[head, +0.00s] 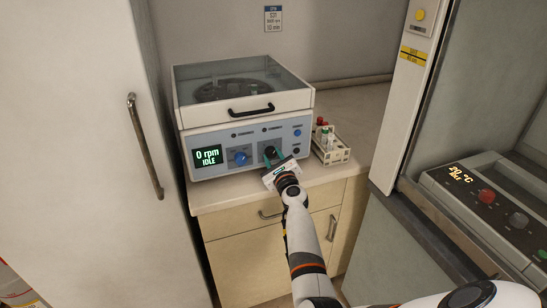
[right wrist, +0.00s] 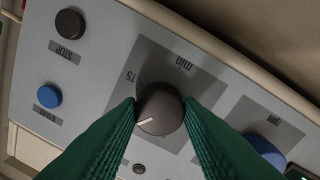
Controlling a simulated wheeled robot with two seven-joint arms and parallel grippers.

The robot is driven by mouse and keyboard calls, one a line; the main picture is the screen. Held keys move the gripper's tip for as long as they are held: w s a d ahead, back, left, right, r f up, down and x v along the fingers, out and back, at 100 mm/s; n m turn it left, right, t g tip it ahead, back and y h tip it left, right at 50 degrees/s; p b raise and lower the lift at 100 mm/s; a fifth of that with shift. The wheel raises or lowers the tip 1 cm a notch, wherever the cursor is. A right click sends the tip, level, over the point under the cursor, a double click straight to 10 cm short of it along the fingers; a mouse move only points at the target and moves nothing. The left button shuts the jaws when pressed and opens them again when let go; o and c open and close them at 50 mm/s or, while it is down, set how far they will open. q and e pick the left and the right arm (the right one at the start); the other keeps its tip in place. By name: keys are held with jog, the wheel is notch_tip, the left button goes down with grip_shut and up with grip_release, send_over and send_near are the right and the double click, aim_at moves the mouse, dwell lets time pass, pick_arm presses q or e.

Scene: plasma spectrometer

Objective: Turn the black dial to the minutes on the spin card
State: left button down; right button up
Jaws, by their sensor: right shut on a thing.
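The black dial (right wrist: 158,108) is on the centrifuge's front panel, with a white pointer line near its lower left in the right wrist view. My right gripper (right wrist: 160,112) has its green fingers closed on either side of the dial. In the head view the right gripper (head: 273,158) is at the panel and partly covers the dial (head: 270,152). The spin card (head: 273,18) hangs on the back wall; its lower line seems to end in "min", but the small print is hard to read. My left gripper is not in view.
The centrifuge (head: 293,100) has a clear lid, and its display (head: 208,156) reads 0 rpm IDLE. A blue dial (head: 240,158) is left of the black one. A tube rack (head: 335,155) stands to the right on the counter. A tall white door (head: 100,200) borders the left.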

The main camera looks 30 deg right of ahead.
jog(key=shift+f, duration=0.1)
jog(key=o, duration=1)
jog(key=shift+s, duration=0.1)
jog(key=shift+s+a+p, duration=0.15)
jog(key=shift+s+p, duration=0.15)
jog(key=p+v, duration=0.2)
jog(key=v, duration=0.9)
jog(key=shift+s+p, duration=0.1)
jog(key=shift+p, duration=0.3)
